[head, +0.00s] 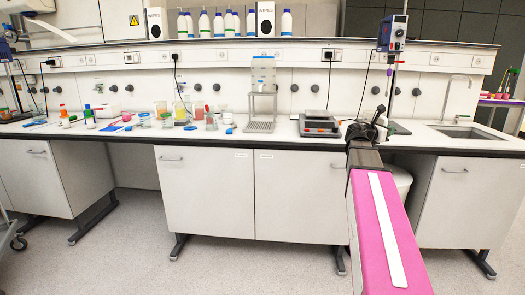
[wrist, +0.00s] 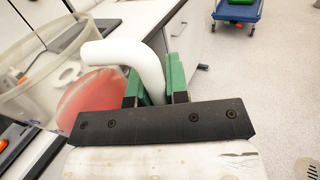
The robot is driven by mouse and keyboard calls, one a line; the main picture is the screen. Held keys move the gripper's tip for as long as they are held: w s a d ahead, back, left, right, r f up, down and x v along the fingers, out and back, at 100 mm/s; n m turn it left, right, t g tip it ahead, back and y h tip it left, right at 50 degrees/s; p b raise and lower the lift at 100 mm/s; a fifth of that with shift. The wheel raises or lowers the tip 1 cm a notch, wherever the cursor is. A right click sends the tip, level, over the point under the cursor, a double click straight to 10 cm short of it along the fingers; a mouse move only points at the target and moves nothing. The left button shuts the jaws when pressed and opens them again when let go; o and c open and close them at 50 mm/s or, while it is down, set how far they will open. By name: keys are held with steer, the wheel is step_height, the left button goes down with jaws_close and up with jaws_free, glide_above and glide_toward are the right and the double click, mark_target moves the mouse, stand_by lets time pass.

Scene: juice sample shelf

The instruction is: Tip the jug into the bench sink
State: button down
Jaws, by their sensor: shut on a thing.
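The jug (wrist: 28,75) is a large clear vessel with a white handle (wrist: 140,52) and red contents low inside. It fills the left of the wrist view, appears tilted in that picture, and is cut off by its edge. My gripper (wrist: 154,82) has green fingers shut on the handle. In the head view my gripper (head: 372,127) is over the bench, right of the balance, and my own arm hides the jug there. The bench sink (head: 466,132) is set in the worktop at the right, below a tall tap (head: 450,92), apart from my gripper.
A balance (head: 320,122) and a stirrer on a stand (head: 392,36) are close to my gripper. Several beakers and samples crowd the bench's left half. The worktop just left of the sink looks mostly clear. A blue cart (wrist: 237,12) stands on open floor.

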steer(key=w+a+f+n+t+y, duration=0.2)
steer(key=w+a+n+t+y, duration=0.2)
steer(key=a, duration=0.3)
steer(key=w+a+f+n+t+y, duration=0.2)
steer(key=w+a+n+t+y, duration=0.15)
steer(key=a, duration=0.35)
steer(key=w+a+r+n+t+y, duration=0.1)
steer(key=a+y, duration=0.3)
steer(key=a, duration=0.4)
steer(key=w+a+r+n+t+y, duration=0.1)
steer(key=w+a+n+t+y, duration=0.1)
steer(key=a, duration=0.7)
steer(key=shift+w+r+n+y, duration=0.15)
steer(key=shift+w+n+y, duration=0.3)
steer(key=shift+n+y, duration=0.95)
steer(key=shift+r, duration=0.15)
steer(key=shift+r, duration=2.85)
step_height(320, 180, down, 6)
